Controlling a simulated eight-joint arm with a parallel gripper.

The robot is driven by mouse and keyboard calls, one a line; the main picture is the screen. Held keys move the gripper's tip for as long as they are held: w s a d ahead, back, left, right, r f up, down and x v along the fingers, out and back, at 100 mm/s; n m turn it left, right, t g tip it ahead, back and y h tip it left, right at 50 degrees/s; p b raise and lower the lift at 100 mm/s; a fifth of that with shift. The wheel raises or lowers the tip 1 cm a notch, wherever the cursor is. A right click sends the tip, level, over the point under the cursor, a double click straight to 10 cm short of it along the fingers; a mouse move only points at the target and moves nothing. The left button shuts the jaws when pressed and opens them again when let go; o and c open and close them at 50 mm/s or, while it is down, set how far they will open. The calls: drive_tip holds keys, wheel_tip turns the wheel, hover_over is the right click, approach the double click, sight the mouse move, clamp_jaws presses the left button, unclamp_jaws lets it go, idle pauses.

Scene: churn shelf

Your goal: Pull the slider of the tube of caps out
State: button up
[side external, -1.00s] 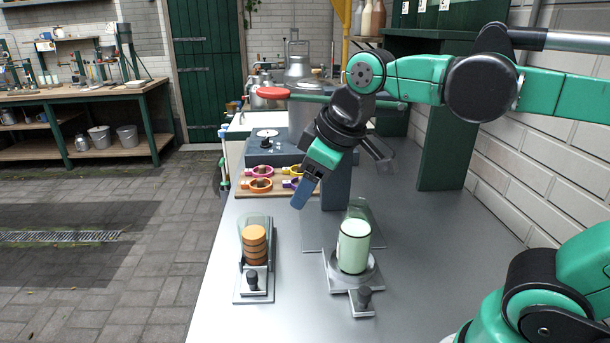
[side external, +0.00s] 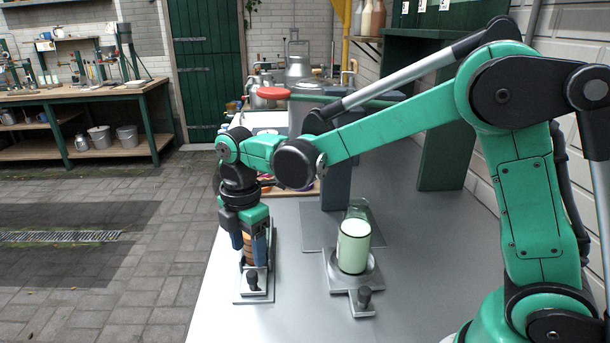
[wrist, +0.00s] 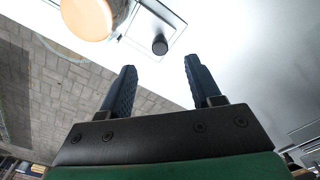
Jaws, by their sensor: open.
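The tube of caps stands at the left front of the steel table, with orange-brown caps (side external: 248,252) stacked in it. My gripper hides much of the tube in the side view. Its slider has a dark upright knob (side external: 252,280) at the front of the grey base; in the wrist view the round knob (wrist: 160,45) shows beyond and between my fingertips. My gripper (side external: 250,248) points down at the tube, open and empty. In the wrist view the fingers (wrist: 159,62) are apart, and a cap (wrist: 88,18) shows at the upper left. The fingers do not appear to hold the knob.
The table front between the two bases is clear.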

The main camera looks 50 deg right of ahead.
sight(252, 274)
wheel_tip(252, 274, down, 6)
drive_tip(key=shift+f, duration=0.25)
clamp_jaws()
idle(0.3)
idle(1.3)
